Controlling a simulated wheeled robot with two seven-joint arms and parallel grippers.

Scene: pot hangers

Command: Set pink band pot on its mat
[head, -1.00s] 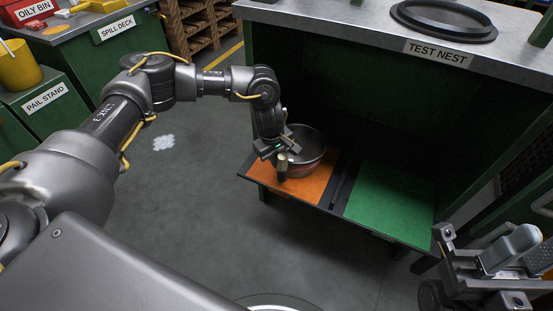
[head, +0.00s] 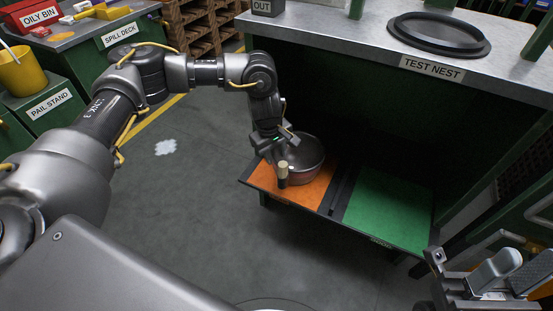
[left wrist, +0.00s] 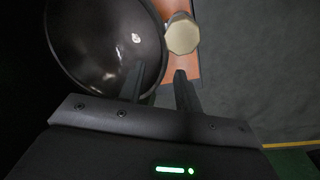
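The pot (head: 305,175) stands on the orange mat (head: 318,194) on the low shelf, a dull pinkish band around its lower side. Its upright light-tipped handle (head: 282,174) is at the front left. In the left wrist view the pot's dark bowl (left wrist: 100,45) fills the upper left, with the handle's tip (left wrist: 182,36) beside it. My left gripper (head: 277,148) is at the pot's near-left rim, just behind the handle. Its fingers (left wrist: 158,84) are apart, with the rim line between them and no visible grip. My right gripper (head: 505,275) is at bottom right, partly cut off.
An empty green mat (head: 385,208) lies right of the orange one, past a dark divider. The TEST NEST counter (head: 350,40) overhangs the shelf, with a black ring (head: 440,35) on top. The floor in front is clear.

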